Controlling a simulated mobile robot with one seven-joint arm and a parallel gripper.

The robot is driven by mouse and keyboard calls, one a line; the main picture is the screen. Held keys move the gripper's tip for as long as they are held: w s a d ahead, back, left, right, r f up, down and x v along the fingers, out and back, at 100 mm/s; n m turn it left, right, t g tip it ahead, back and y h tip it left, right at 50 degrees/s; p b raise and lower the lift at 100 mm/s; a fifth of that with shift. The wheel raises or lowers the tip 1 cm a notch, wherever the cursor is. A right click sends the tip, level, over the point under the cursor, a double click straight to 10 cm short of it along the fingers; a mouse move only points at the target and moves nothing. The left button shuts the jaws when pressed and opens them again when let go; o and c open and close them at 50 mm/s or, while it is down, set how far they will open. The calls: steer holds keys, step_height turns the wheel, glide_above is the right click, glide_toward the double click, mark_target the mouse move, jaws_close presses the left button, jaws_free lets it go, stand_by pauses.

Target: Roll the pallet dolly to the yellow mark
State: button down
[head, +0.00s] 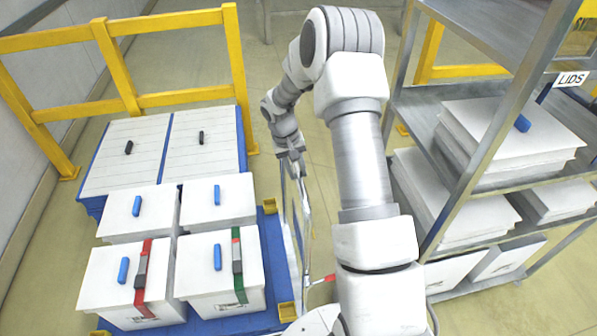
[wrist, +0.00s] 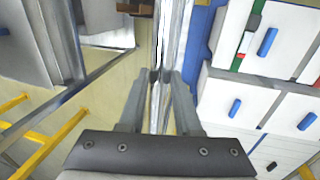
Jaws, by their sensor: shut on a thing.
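The pallet dolly (head: 272,245) is a low blue platform with yellow corner pieces, at lower left in the head view. It carries several white lidded boxes (head: 214,265) with blue handles; two have a red and a green strap. A tall metal handle frame (head: 305,225) stands at its right side. My gripper (head: 291,160) is at the top of this frame. In the wrist view, my gripper (wrist: 160,78) is shut on the silvery handle bar. The blue dolly edge (wrist: 201,55) shows to its right. I cannot make out a yellow floor mark.
A metal shelf rack (head: 470,175) with white lids stands close on the right. A blue stack with pale panels (head: 170,150) stands behind the boxes. A yellow guard rail (head: 125,95) runs behind it. Open floor (head: 268,90) shows beyond my gripper.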

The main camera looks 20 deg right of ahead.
steer(key=c, duration=0.7)
jaws_free()
steer(key=shift+w+a, duration=0.15)
steer(key=shift+a, duration=0.45)
steer(key=shift+o, duration=0.4)
steer(key=shift+d, duration=0.1)
steer(key=b+v, duration=0.1)
steer(key=v, duration=1.6)
steer(key=shift+d+r, duration=0.15)
steer(key=shift+r, duration=0.15)
